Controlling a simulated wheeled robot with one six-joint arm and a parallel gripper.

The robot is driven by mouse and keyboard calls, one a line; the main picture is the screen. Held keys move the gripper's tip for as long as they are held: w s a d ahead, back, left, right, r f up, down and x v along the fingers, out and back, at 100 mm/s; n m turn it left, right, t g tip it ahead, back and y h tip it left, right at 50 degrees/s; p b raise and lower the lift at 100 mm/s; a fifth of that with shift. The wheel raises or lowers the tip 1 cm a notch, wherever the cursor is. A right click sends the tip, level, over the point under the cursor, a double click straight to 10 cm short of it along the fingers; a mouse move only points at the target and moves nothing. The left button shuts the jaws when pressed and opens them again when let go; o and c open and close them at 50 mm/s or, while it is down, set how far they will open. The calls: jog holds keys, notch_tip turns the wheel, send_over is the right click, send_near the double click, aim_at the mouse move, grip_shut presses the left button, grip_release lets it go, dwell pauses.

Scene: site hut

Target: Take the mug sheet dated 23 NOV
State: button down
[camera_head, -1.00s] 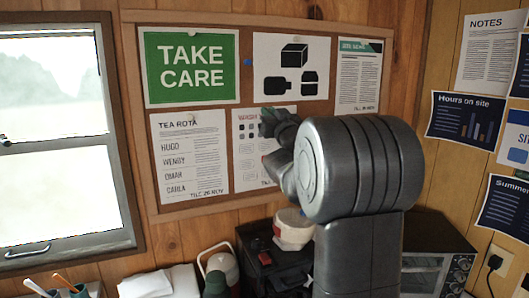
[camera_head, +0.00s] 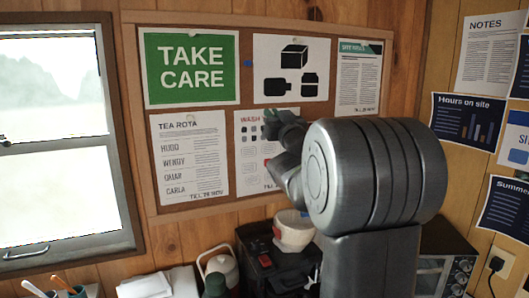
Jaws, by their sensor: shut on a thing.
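The sheet headed "WASH" (camera_head: 249,153), with small mug-like pictures, is at the lower middle of the cork board. My arm covers its right part, and no date can be read on it. My gripper (camera_head: 272,126) is at the upper part of this sheet. It is shut on the sheet near its top edge; the exact grip is small and partly hidden. The sheet still looks close to the board.
The tea rota (camera_head: 190,155) hangs left of it, the green "TAKE CARE" sign (camera_head: 191,67) above left, a pictogram sheet (camera_head: 291,68) above and a site news sheet (camera_head: 359,78) at upper right. A black machine (camera_head: 262,262), a flask (camera_head: 218,268) and an oven (camera_head: 447,262) stand below.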

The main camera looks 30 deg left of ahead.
jog(key=s+d+r, duration=0.1)
jog(key=d, duration=0.1)
jog(key=s+d+r+p, duration=0.1)
jog(key=s+r, duration=0.1)
jog(key=shift+s+d, duration=0.1)
jog(key=shift+d, duration=0.3)
